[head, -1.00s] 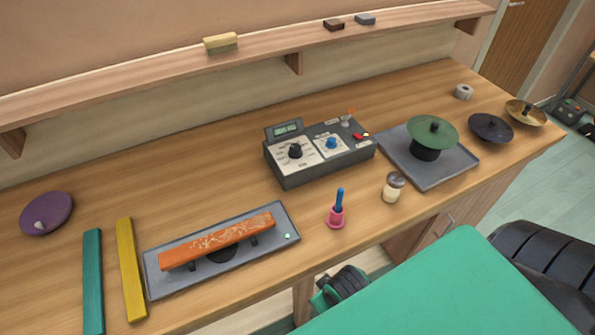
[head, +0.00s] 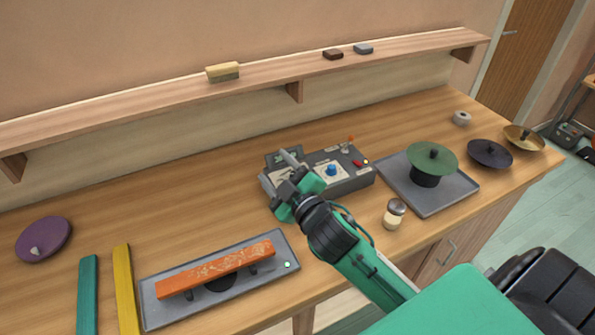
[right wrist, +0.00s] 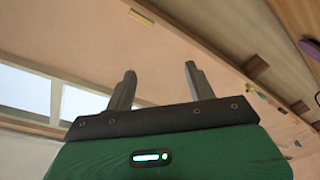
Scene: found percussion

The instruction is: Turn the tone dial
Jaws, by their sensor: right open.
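The grey control box (head: 352,184) stands mid-table. Its blue dial (head: 331,170) shows on the right panel. The black dial on the left panel, seen earlier, is now hidden behind my right gripper (head: 286,162). I cannot read the labels to tell which dial is the tone dial. My right gripper is over the left part of the box, fingers apart, in the head view. In the right wrist view its two fingers (right wrist: 158,88) are apart with nothing between them; contact with the box cannot be told. My left gripper is not in view.
An orange bar lies on a grey tray (head: 160,316) at front left. A green disc (head: 440,154) stands on another tray (head: 455,197) at right. A small jar (head: 394,215) stands close to my right arm. A shelf (head: 130,112) runs along the wall.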

